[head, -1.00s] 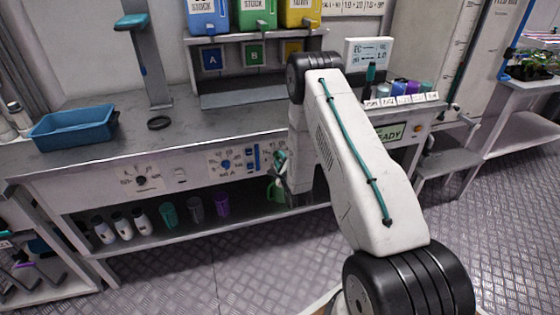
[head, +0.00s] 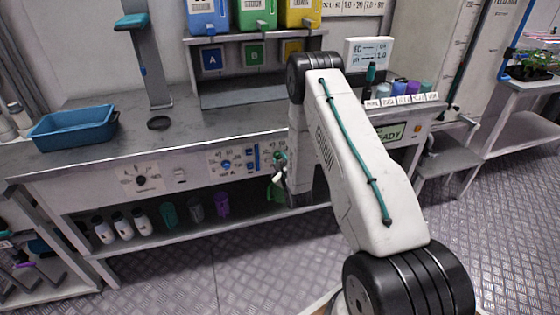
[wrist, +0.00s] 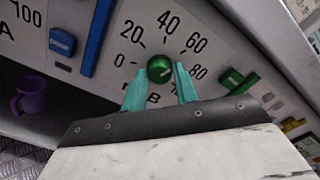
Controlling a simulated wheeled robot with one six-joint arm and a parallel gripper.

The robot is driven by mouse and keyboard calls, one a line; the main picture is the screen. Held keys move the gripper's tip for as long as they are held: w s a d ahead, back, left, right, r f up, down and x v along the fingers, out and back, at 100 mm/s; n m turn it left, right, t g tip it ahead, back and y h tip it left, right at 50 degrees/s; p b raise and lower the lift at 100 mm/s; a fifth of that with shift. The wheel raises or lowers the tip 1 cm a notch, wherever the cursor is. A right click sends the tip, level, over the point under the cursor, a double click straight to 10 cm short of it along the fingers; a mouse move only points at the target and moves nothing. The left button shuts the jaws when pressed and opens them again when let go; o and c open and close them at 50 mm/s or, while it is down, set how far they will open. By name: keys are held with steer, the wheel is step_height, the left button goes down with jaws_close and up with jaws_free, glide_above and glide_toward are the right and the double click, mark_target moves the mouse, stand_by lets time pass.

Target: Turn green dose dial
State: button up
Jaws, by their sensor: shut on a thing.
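The green dose dial (wrist: 160,69) is a round knob on the white panel in the wrist view, inside a scale marked 0, 20, 40, 60, 80. My gripper (wrist: 160,83) has its two teal fingers on either side of the dial's lower part, shut on it. The fingers partly hide the lower scale and the label B. A pale mark shows on the dial, but I cannot read its setting with certainty. In the head view my gripper (head: 279,168) is at the bench's front panel, largely behind my arm, and the dial is hard to make out there.
A purple cup (wrist: 31,95) stands on the shelf below. A blue tray (head: 72,126) sits on the bench top.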

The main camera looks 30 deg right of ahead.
steer(key=o, duration=1)
steer(key=shift+c, duration=0.2)
steer(key=v, duration=0.7)
steer(key=shift+s, duration=0.4)
steer(key=shift+a, duration=0.15)
